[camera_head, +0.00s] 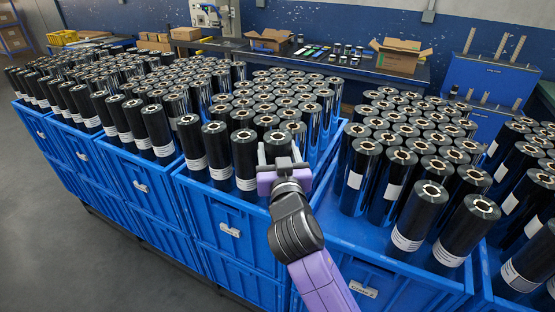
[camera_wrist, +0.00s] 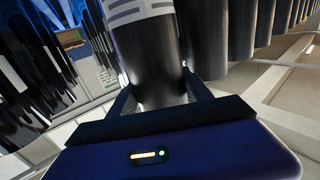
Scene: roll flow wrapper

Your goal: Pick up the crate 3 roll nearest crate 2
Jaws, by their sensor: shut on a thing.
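My gripper (camera_head: 279,153) is shut on a black roll (camera_head: 278,142) at the front right corner of a blue crate (camera_head: 235,205) in the head view. In the wrist view, my gripper's fingers (camera_wrist: 160,98) stand on either side of this roll (camera_wrist: 148,55), which has a white label band. Its lower part is hidden behind my gripper in the head view. I cannot tell whether it is lifted. Another blue crate (camera_head: 385,262) full of upright rolls stands to the right.
Neighbouring rolls (camera_head: 244,158) stand close on the left of the held roll, and more stand behind it. More filled blue crates (camera_head: 135,170) line up to the left. A workbench (camera_head: 345,68) with cardboard boxes (camera_head: 399,56) runs along the back wall. Open floor (camera_head: 50,200) lies front left.

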